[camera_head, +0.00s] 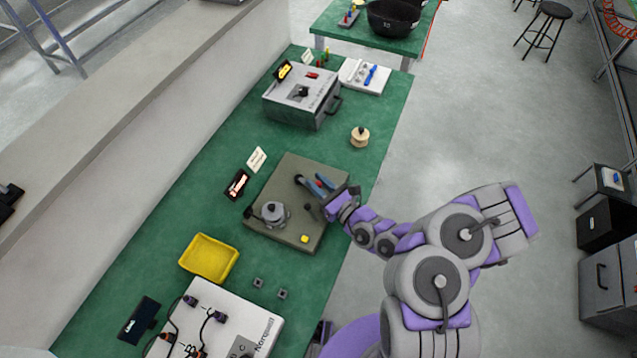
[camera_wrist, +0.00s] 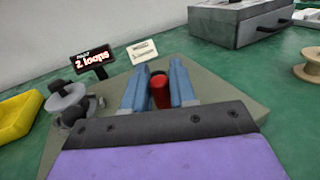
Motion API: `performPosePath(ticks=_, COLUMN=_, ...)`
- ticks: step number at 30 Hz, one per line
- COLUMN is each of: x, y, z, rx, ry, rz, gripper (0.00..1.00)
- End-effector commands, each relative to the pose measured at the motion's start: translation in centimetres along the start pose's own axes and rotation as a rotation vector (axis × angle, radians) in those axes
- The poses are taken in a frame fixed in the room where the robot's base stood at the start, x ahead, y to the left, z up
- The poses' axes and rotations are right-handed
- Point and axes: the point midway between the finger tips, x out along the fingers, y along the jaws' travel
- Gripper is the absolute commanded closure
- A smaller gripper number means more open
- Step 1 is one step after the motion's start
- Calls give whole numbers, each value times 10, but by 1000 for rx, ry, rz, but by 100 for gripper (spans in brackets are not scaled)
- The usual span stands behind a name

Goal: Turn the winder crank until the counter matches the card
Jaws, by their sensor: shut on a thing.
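The winder (camera_head: 272,213) stands on a grey-green base plate (camera_head: 290,240) on the green table. In the wrist view the winder (camera_wrist: 68,100) is at the left. My gripper (camera_head: 318,183) is over the plate's right part. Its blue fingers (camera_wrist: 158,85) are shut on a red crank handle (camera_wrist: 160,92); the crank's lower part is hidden. A black counter display (camera_head: 236,184) stands behind the plate; in the wrist view the counter (camera_wrist: 90,58) reads "2 loops". A white card (camera_head: 257,160) stands beside it; its print on the card (camera_wrist: 142,52) is too small to read.
A yellow tray (camera_head: 208,257) and a white panel box with cables (camera_head: 235,320) are at the near left. A grey instrument box (camera_head: 300,98) and a wooden spool (camera_head: 360,136) are farther back.

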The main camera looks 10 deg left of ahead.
Motion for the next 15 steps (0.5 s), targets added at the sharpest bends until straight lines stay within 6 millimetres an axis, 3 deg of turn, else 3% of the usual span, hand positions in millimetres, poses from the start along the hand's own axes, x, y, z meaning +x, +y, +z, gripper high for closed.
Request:
performPosePath(ticks=2, x=0, y=0, z=0, rx=0, ry=-1, rz=0, gripper=100)
performPosePath(ticks=3, x=0, y=0, z=0, rx=0, ry=-1, rz=0, gripper=70)
performPosePath(ticks=6, x=0, y=0, z=0, rx=0, ry=-1, rz=0, gripper=61)
performPosePath(ticks=8, x=0, y=0, z=0, rx=0, ry=-1, rz=0, gripper=56)
performPosePath(ticks=15, x=-1, y=0, z=0, rx=0, ry=-1, rz=-1, gripper=56)
